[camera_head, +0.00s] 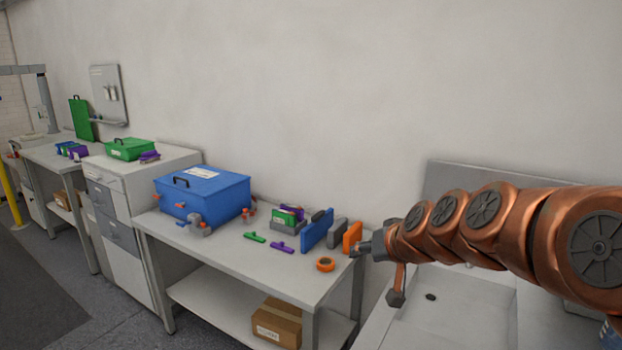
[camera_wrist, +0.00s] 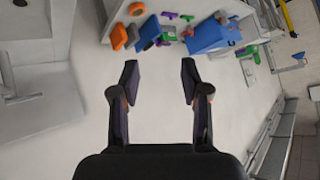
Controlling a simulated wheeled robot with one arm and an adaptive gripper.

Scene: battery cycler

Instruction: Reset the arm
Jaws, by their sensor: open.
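My copper-coloured arm reaches in from the right in the head view, with my gripper (camera_head: 366,249) at its left end, in front of the right end of the workbench. In the wrist view my gripper (camera_wrist: 157,80) is open, its two dark fingers wide apart. Nothing is between the fingers; only pale floor or wall surface shows behind them. The gripper appears apart from the bench items.
A blue box (camera_head: 205,194) stands on the workbench (camera_head: 213,241), with a blue panel (camera_head: 317,231), an orange block (camera_head: 352,237) and an orange ring (camera_head: 326,264). A cardboard box (camera_head: 277,323) is on the lower shelf. A sink (camera_head: 455,305) lies below my arm.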

